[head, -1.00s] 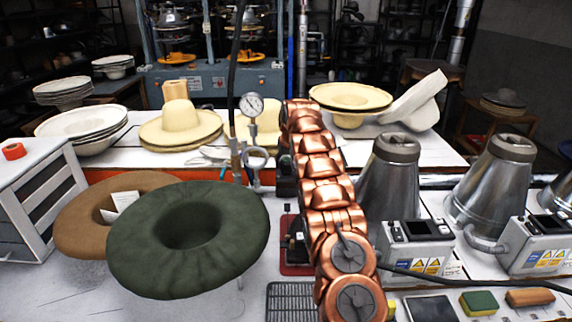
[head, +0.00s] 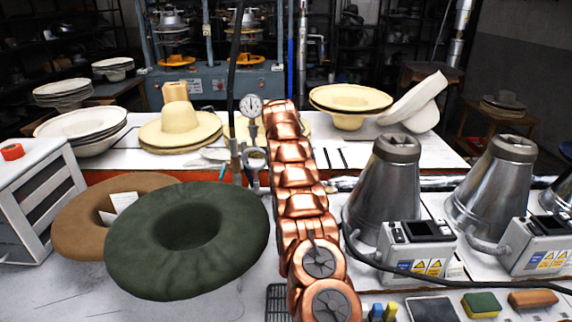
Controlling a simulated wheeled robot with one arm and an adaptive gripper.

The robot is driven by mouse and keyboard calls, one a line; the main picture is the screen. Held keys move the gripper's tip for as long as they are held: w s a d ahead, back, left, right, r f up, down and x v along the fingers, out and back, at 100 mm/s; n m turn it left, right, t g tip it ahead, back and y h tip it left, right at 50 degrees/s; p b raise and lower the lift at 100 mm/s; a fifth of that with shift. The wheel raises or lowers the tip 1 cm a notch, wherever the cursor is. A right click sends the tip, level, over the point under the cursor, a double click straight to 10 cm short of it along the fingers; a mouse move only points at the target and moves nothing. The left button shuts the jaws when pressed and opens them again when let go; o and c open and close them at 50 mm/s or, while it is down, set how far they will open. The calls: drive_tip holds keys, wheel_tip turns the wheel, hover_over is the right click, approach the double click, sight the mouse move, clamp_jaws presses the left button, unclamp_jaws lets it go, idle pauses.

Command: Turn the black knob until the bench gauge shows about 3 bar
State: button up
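The bench gauge (head: 251,106) is a small round white dial on a metal pipe fitting, left of the upper end of my copper arm. Its dark needle stands about upright; the scale numbers are too small to read. A second small round fitting (head: 254,158) sits lower on the same pipework. I cannot make out the black knob; my arm covers the area just right of the pipework. My gripper is not visible, and its fingers appear hidden behind my arm links.
A dark green felt hat (head: 188,240) and a brown one (head: 75,222) lie left of my arm. Metal cones (head: 385,190) with grey control boxes (head: 417,250) stand at right. Pale hats (head: 180,125) line the back table.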

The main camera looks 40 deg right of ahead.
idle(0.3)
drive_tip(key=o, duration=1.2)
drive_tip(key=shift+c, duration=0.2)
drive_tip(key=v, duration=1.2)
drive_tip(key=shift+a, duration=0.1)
